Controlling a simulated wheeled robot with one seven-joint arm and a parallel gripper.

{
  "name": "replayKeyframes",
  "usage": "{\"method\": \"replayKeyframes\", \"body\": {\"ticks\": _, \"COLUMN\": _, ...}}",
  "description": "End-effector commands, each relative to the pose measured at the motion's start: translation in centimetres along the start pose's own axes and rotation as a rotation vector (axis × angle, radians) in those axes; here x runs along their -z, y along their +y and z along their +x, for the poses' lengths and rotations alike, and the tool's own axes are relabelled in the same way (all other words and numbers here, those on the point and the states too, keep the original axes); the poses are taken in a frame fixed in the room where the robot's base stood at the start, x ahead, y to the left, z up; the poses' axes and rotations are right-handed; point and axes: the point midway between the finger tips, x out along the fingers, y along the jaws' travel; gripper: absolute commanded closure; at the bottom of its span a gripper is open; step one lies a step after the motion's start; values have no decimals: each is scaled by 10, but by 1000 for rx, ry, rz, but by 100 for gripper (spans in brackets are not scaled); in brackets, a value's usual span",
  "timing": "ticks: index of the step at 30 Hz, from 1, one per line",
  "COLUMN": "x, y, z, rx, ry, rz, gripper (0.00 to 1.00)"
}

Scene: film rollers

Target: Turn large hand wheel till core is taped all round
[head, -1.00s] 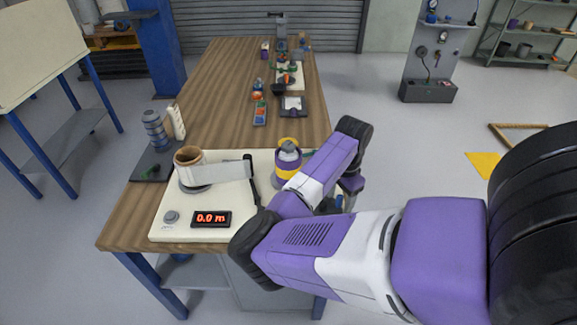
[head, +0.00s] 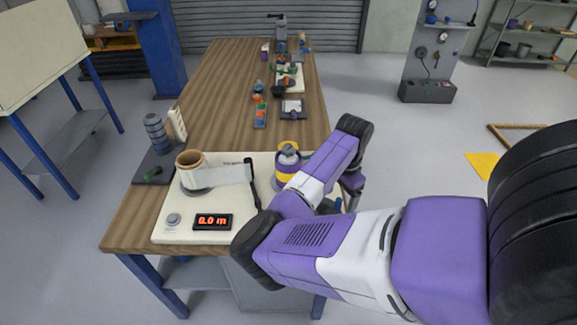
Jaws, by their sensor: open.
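A tan core (head: 190,161) stands upright on a grey round base on the cream board, at the near end of the bench. A pale tape strip (head: 230,174) runs from the core to the right, towards a thin black upright (head: 253,185). The display (head: 212,222) reads 0.0 m. No large hand wheel can be made out; my arm covers the board's right side. My gripper (head: 351,191) points down beyond my forearm, just off the board's right side. It is open, but its fingertips are mostly hidden, so contact cannot be told.
A purple and yellow canister-like roller (head: 287,165) stands close beside my forearm. A grey knob (head: 173,220) is on the front left of the cream board (head: 185,236). A stack of grey rings (head: 156,132) stands to the left. Small items fill the bench's far end.

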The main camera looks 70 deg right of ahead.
Motion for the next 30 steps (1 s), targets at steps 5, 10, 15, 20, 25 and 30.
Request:
{"method": "replayKeyframes", "body": {"ticks": 5, "x": 0, "y": 0, "z": -17, "rx": 0, "ry": 1, "rz": 1, "gripper": 18}}
{"method": "replayKeyframes", "body": {"ticks": 10, "x": 0, "y": 0, "z": -29, "rx": -1, "ry": 1, "rz": 1, "gripper": 18}}
{"method": "replayKeyframes", "body": {"ticks": 15, "x": 0, "y": 0, "z": -40, "rx": -1, "ry": 0, "rz": 1, "gripper": 18}}
{"method": "replayKeyframes", "body": {"ticks": 20, "x": 0, "y": 0, "z": -48, "rx": -1, "ry": 0, "rz": 0, "gripper": 18}}
{"method": "replayKeyframes", "body": {"ticks": 25, "x": 0, "y": 0, "z": -48, "rx": -1, "ry": 0, "rz": 0, "gripper": 18}}
{"method": "replayKeyframes", "body": {"ticks": 30, "x": 0, "y": 0, "z": -48, "rx": -1, "ry": 0, "rz": 0, "gripper": 18}}
